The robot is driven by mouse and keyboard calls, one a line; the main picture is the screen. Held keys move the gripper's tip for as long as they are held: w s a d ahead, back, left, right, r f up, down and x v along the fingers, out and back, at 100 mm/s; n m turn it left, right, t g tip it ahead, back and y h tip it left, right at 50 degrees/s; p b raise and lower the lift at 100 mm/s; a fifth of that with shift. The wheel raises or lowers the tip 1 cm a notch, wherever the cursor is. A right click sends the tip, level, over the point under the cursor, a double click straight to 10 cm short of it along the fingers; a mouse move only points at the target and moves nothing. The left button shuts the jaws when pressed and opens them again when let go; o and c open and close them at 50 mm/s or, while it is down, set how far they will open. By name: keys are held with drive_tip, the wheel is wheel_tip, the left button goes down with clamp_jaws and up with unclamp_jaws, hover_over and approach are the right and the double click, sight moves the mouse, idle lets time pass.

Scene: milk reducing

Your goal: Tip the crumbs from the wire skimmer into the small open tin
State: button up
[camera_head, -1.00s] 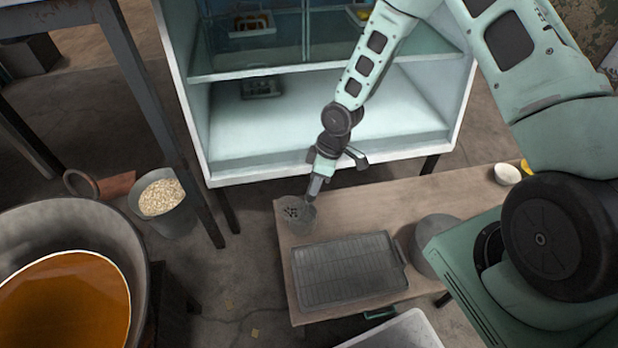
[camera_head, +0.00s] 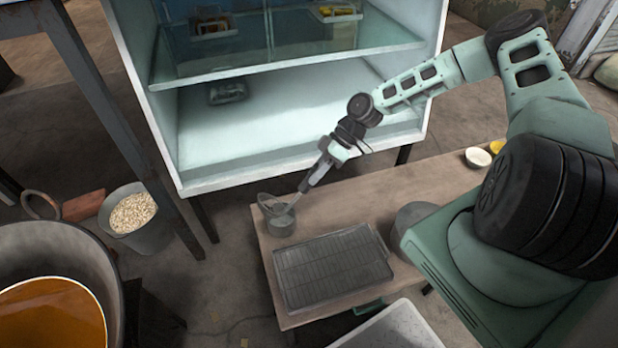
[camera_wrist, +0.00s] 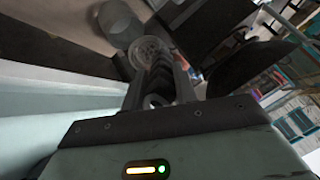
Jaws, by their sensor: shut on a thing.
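My gripper (camera_head: 305,186) is shut on the handle of the wire skimmer (camera_head: 270,202) and reaches down over the left end of the low bench. The skimmer's head is tilted steeply at the mouth of the small open tin (camera_head: 281,226); I cannot tell whether they touch. The tin stands upright, grey, near the bench's back left corner. No dark crumbs can be made out on the skimmer now, and the tin's inside is too small to read. In the wrist view the skimmer's round mesh head (camera_wrist: 150,52) shows beyond my gripper's fingers (camera_wrist: 162,88).
The wooden bench (camera_head: 240,215) also bears a dark rack tray (camera_head: 335,268) and a grey round pot (camera_head: 412,218). A pale glass-shelved cabinet (camera_head: 300,125) stands close behind. A bucket of pale flakes (camera_head: 133,213) and a large pan of orange liquid (camera_head: 55,315) stand left.

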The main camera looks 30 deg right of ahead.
drive_tip(key=d+f+y+b, duration=0.5)
drive_tip(key=d+f+b, duration=0.1)
drive_tip(key=b, duration=0.6)
drive_tip(key=shift+w+d+y, duration=0.15)
drive_tip(key=shift+w+y, duration=0.1)
drive_tip(key=shift+y, duration=0.15)
drive_tip(key=shift+r, duration=0.15)
idle(0.9)
